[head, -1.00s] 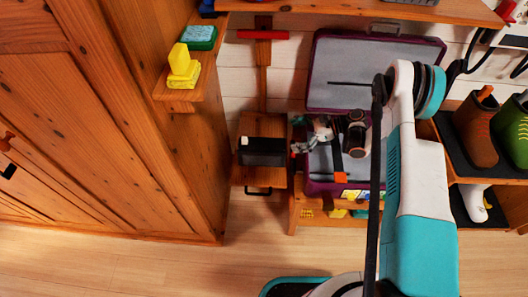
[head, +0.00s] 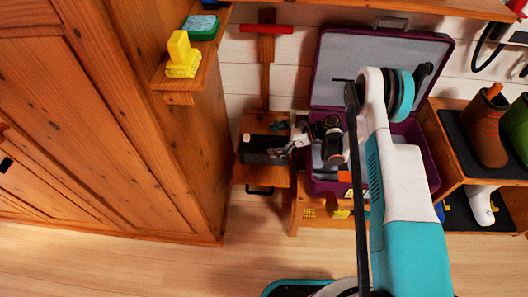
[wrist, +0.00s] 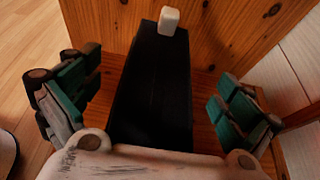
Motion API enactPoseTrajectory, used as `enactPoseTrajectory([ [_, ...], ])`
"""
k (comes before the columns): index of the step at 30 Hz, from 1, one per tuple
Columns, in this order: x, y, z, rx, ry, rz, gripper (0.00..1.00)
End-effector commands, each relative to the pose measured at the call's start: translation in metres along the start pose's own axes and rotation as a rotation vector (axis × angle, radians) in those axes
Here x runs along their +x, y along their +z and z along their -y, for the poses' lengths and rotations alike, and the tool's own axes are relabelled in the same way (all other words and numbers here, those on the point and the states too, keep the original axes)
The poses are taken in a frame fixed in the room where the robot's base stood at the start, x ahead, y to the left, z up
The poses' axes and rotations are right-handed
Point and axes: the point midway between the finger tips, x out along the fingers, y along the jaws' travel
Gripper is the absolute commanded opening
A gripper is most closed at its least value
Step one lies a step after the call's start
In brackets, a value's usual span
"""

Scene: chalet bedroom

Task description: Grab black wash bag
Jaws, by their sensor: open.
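The black wash bag (head: 256,148) lies on a small wooden stand between the tall cabinet and the purple suitcase. In the wrist view the bag (wrist: 152,90) is a long dark block running away from me, with a small white piece (wrist: 168,20) at its far end. My gripper (head: 283,142) is at the bag's right end in the head view. In the wrist view its green-padded fingers (wrist: 155,102) are spread wide, one to each side of the bag with visible gaps. The bag's near end is hidden behind my gripper body.
The open purple suitcase (head: 430,160) stands right of the stand, under my arm. The wooden cabinet (head: 100,130) rises on the left. A shelf above holds a yellow object (head: 183,56). A wooden panel (wrist: 245,35) stands close behind the bag.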

Motion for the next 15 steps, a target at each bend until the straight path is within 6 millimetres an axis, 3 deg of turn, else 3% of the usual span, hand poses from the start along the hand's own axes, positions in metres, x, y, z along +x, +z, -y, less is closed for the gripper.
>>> enactPoseTrajectory([
  [6,0.031,-0.005,0.000,-0.001,0.002,0.000,0.98],
  [13,0.032,-0.003,0.001,0.000,0.001,0.000,0.98],
  [15,0.032,-0.003,0.001,0.000,0.001,0.000,0.85],
])
